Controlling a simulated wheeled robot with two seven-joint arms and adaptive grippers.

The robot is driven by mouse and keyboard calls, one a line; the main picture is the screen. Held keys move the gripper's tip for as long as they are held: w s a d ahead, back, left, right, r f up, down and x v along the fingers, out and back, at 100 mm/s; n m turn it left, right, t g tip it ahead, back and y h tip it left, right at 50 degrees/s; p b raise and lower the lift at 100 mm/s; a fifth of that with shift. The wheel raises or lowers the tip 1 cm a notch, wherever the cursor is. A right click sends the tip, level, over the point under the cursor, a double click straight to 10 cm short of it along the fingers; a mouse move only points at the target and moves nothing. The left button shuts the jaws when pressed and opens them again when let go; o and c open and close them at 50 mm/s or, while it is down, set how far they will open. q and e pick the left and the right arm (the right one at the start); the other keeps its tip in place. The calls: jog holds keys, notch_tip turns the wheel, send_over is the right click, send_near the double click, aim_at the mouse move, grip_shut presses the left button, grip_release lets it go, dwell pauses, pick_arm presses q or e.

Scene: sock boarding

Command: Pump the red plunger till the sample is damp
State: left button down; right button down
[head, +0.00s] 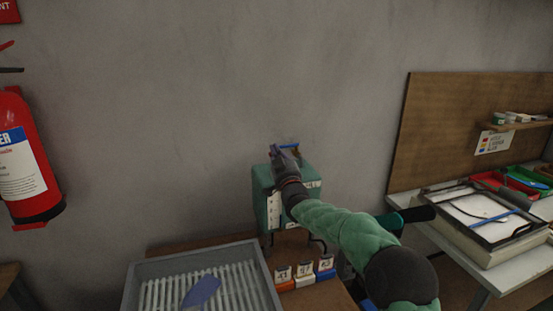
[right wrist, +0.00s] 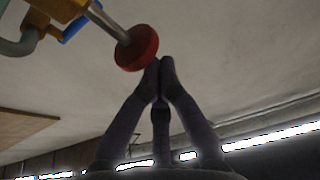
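The red plunger (right wrist: 137,48) is a round red knob on a metal rod, in the right wrist view. The rod runs up to a yellow-brown fitting (right wrist: 62,8). My right gripper (right wrist: 162,66) has its fingertips together, right beside the knob's rim; I cannot tell whether they touch it. Nothing shows between the fingers. In the head view my right gripper (head: 284,156) is over the top of a green box (head: 266,204) and hides the knob. A blue-violet cloth piece (head: 202,291), perhaps the sample, lies in a grey ribbed tray (head: 135,282); its dampness cannot be told. My left gripper is out of view.
Small labelled blocks (head: 305,276) stand in front of the green box. A wall is close behind. A fire extinguisher (head: 28,165) hangs at left. At right a table holds a framed tray (head: 480,215) and red and green bins (head: 520,182).

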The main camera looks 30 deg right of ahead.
jog(key=p+v, duration=0.1)
jog(key=v, duration=0.9)
jog(key=shift+r, duration=0.2)
dwell(0.5)
